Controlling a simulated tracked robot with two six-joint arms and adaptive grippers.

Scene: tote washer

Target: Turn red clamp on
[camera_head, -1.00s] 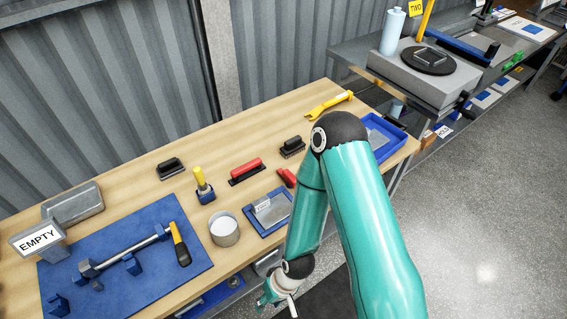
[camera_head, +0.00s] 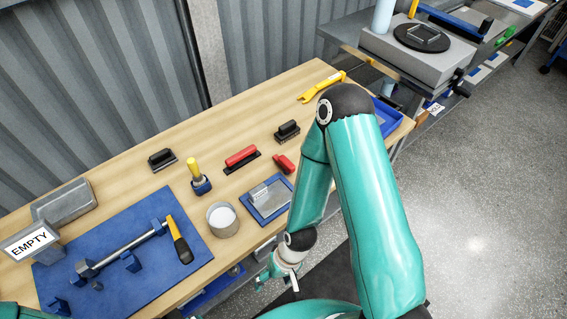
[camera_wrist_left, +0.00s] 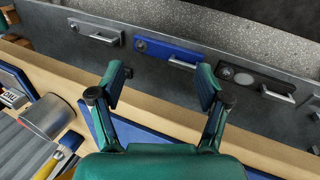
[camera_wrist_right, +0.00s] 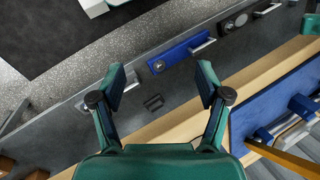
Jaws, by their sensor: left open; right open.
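Two red things lie on the wooden bench in the head view: a long red handle on a black base (camera_head: 241,157) and a small red piece (camera_head: 284,163) beside my right arm. I cannot tell which is the red clamp; neither shows clearly in the wrist views. My right gripper (camera_head: 284,277) hangs low by the bench's front edge, apart from both. In the right wrist view (camera_wrist_right: 162,85) it is open and empty. My left gripper (camera_wrist_left: 160,85) is open and empty above the bench's front edge.
A blue mat (camera_head: 105,285) holds a metal rod and a yellow-and-black handle (camera_head: 180,240). A round container (camera_head: 222,220), a blue tray (camera_head: 269,204) and black brushes share the bench. Handled fronts, one blue (camera_wrist_left: 165,53), line the bench's front. The floor at right is clear.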

